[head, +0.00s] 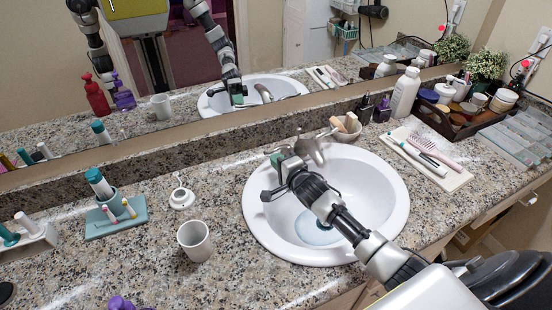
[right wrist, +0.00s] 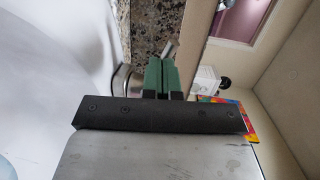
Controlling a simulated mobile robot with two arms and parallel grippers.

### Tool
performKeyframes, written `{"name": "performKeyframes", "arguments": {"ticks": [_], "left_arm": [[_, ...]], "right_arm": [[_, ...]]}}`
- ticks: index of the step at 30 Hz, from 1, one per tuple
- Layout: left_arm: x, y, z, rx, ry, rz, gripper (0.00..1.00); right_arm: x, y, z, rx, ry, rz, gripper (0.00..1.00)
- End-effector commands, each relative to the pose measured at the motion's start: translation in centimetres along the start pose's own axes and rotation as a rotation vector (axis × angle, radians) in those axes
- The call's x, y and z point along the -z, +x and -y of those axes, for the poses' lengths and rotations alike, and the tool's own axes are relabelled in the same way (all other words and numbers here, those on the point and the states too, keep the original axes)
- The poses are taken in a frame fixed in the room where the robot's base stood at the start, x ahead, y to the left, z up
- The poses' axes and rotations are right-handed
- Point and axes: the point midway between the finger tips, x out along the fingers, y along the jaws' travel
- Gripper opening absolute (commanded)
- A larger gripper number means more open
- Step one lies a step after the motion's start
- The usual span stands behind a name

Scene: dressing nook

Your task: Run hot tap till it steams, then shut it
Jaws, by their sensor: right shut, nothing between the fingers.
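The white oval sink (head: 385,200) is set in the speckled counter, with a bluish patch of water around its drain (head: 322,230). The metal tap (head: 312,148) stands at the sink's back edge. My right gripper (head: 277,160) is shut and empty, just left of the tap above the back left of the basin. In the right wrist view its green fingertips (right wrist: 160,76) are together, close to shiny metal tap parts (right wrist: 122,80); I cannot tell if they touch. My arm hides part of the basin. I see no clear steam. My left gripper is not in view.
A white cup (head: 195,241) and a small white dish (head: 181,197) stand left of the sink. A teal tray (head: 115,222) holds a bottle. A white towel (head: 420,160) with brushes lies right of it. The mirror (head: 180,110) runs behind the counter.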

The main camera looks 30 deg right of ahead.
Motion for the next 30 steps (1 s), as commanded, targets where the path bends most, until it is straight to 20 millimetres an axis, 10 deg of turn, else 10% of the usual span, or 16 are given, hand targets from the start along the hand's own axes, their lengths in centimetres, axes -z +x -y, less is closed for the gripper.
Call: {"name": "performKeyframes", "arguments": {"ticks": [30], "left_arm": [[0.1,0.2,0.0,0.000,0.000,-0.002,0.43]], "right_arm": [[-0.4,2.8,0.9,0.007,0.025,-0.154,0.00]]}}
